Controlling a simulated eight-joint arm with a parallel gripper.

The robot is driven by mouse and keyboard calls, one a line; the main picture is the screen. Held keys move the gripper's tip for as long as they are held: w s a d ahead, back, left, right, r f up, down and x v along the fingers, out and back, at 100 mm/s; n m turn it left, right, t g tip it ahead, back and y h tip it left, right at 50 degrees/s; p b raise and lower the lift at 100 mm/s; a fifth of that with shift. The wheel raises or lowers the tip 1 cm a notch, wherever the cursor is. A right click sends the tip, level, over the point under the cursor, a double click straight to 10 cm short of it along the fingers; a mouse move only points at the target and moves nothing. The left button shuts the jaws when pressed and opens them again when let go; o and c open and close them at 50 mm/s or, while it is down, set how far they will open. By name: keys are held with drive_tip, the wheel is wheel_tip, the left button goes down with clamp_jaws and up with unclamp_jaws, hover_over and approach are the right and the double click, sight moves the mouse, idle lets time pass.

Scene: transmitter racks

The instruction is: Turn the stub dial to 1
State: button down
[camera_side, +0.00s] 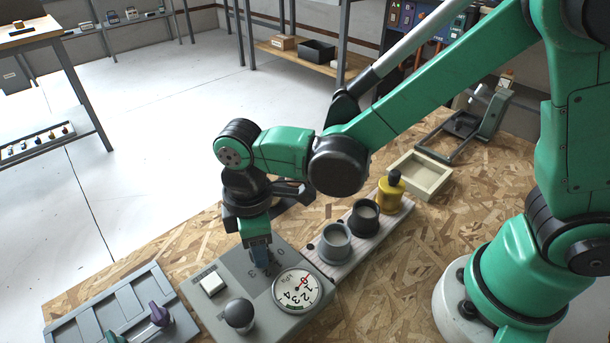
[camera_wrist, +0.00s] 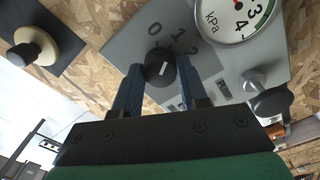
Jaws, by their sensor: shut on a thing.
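The stub dial (camera_wrist: 158,72) is a small black round knob with a white pointer line on a grey panel (camera_wrist: 135,45). Numerals, among them 0 and 1, are printed around it. In the wrist view the pointer leans up and slightly right, roughly toward the 1; its exact setting is hard to tell. My gripper (camera_wrist: 160,78) has its two blue fingers on either side of the dial, shut on it. In the side view my gripper (camera_side: 263,262) reaches down onto the panel (camera_side: 215,318) and mostly hides the dial.
A kPa gauge (camera_side: 298,290) with a red needle sits right of the dial. A white button (camera_side: 212,283) and a dark round knob (camera_side: 239,315) share the panel.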

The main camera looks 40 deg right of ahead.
drive_tip(key=shift+m, duration=1.1)
drive_tip(key=shift+c, duration=2.4)
unclamp_jaws()
drive_tip(key=shift+r, duration=2.85)
